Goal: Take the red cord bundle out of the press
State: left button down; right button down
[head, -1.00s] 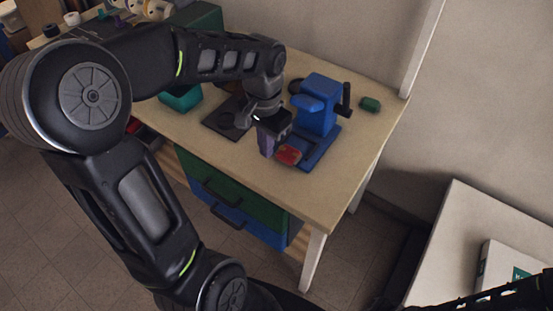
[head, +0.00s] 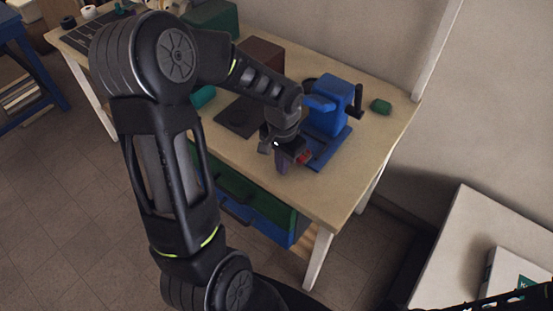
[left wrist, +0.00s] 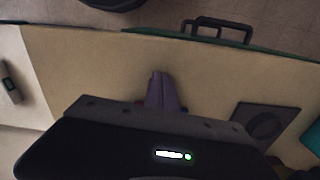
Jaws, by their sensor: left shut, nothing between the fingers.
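The blue press (head: 327,108) stands on the wooden table with its dark crank on the right side. The red cord bundle (head: 305,157) shows at the front left of the press's base, partly hidden behind my left gripper (head: 281,168). My left gripper is shut and empty, its purple fingers pointing down just left of and in front of the bundle. Whether they touch it is unclear. In the left wrist view the closed fingers (left wrist: 160,92) are over bare tabletop. My right gripper is out of sight.
A dark plate with a disc (head: 238,118) lies left of the press. Green and blue drawers (head: 255,205) are under the table's front edge. A white surface (head: 462,235) stands at the lower right.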

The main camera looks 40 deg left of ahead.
pick_arm(q)
jog(key=shift+w+f, duration=0.1)
jog(key=shift+w, duration=1)
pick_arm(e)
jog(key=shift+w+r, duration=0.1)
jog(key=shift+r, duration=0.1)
pick_arm(q)
jog(key=shift+w+d, duration=0.1)
jog(key=shift+w, duration=1.05)
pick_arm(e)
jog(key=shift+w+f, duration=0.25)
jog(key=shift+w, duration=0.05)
